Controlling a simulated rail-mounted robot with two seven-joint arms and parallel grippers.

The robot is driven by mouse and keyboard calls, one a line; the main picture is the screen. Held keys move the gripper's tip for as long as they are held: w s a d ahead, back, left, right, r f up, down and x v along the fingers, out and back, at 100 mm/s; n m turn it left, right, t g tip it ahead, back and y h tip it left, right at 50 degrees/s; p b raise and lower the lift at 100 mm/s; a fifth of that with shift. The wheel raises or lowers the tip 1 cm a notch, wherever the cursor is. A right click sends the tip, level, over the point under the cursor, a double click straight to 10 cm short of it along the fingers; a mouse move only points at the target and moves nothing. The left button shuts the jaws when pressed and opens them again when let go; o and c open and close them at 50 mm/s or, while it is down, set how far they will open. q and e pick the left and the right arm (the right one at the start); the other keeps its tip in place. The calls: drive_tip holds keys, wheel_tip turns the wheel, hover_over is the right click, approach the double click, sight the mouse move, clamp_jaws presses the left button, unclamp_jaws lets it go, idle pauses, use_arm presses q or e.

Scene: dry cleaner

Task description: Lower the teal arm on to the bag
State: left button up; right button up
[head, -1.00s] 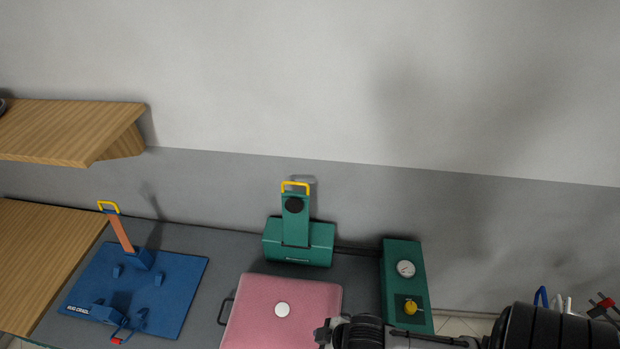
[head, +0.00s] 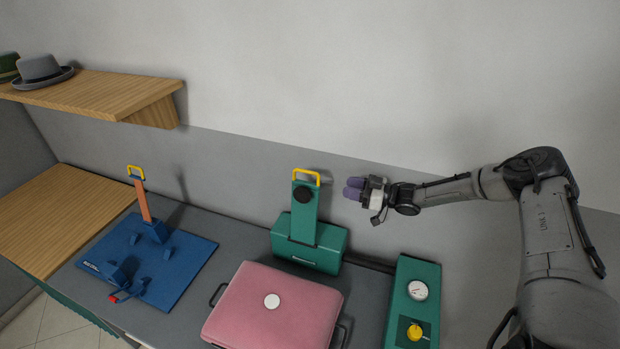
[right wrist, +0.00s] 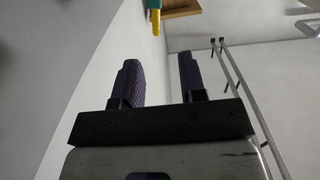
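The teal arm (head: 305,212) stands upright on its teal base block (head: 310,243), with a yellow handle (head: 306,173) at its top and a dark round pad on its face. The pink bag (head: 272,318) lies flat in front of the base, with a white disc (head: 271,301) on its top. My right gripper (head: 354,189) is raised to the right of the yellow handle, apart from it, its fingers pointing left. In the right wrist view its two purple fingers (right wrist: 158,80) are spread and empty, with the yellow handle (right wrist: 155,20) beyond them. My left gripper is not in view.
A blue board (head: 190,262) with an orange upright lever (head: 142,200) is at the left of the counter. A teal gauge box (head: 405,270) with a yellow knob stands right of the bag. A wooden shelf (head: 95,95) holding hats is at upper left. The wall is close behind.

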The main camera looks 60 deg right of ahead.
sight(310, 173)
drive_tip(key=shift+d+r+b+x, duration=0.2)
drive_tip(key=shift+r+x, duration=0.1)
drive_tip(key=shift+x, duration=1.65)
drive_tip(key=shift+d+r+b+x, duration=0.15)
drive_tip(key=shift+r+x, duration=0.15)
drive_tip(key=shift+x, duration=1.7)
drive_tip(key=shift+d+r+b+x, duration=0.2)
drive_tip(key=shift+r+x, duration=0.1)
drive_tip(key=shift+x, duration=2.6)
drive_tip(key=shift+w, duration=0.1)
drive_tip(key=shift+c, duration=0.3)
drive_tip(key=c, duration=0.5)
drive_tip(key=shift+f, duration=0.1)
clamp_jaws()
